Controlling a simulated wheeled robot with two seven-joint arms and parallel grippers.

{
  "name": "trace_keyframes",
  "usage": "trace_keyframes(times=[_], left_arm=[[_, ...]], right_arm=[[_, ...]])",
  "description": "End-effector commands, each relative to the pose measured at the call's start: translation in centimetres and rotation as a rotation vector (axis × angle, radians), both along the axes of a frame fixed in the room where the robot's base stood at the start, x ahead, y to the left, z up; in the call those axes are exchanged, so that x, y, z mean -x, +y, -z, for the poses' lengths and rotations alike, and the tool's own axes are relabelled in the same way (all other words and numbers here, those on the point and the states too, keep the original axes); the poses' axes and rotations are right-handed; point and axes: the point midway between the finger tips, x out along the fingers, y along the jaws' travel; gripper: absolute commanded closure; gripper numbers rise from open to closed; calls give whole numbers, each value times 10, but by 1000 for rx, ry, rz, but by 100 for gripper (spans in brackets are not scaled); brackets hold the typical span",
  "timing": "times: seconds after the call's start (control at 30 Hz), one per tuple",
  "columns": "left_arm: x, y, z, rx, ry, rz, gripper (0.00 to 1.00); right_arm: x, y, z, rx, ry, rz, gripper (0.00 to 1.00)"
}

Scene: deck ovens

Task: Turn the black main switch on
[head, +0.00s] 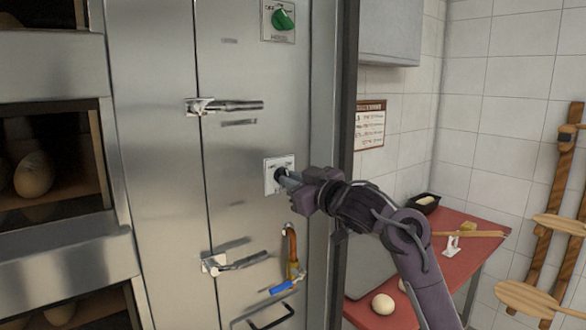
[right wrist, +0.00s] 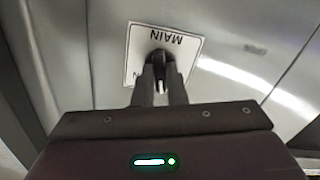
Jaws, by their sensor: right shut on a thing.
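The black main switch (right wrist: 158,58) is a small knob on a white plate lettered MAIN (right wrist: 185,47) in the right wrist view. In the head view the plate (head: 271,177) is on the steel oven front, with the knob mostly behind my fingers. My right gripper (head: 285,180) reaches in from the right and is shut on the black knob. In the right wrist view its two fingers (right wrist: 160,80) sit on either side of the knob. The knob's exact setting is hard to read. My left gripper is not in view.
A green knob (head: 283,19) is on a plate above. Two door handles (head: 225,106) (head: 238,262) and a copper pipe with a blue-handled valve (head: 291,262) stick out nearby. A red table (head: 458,222) with dough and tools stands right. Oven decks with loaves are at left.

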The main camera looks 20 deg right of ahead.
Motion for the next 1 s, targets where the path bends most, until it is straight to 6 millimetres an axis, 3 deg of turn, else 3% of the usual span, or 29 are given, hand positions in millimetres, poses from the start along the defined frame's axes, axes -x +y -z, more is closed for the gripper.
trace_keyframes(times=[0.03,1.0], left_arm=[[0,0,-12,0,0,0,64],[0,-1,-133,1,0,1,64]], right_arm=[[0,1,-4,-43,20,-2,100],[0,1,-3,-862,317,2,100]])
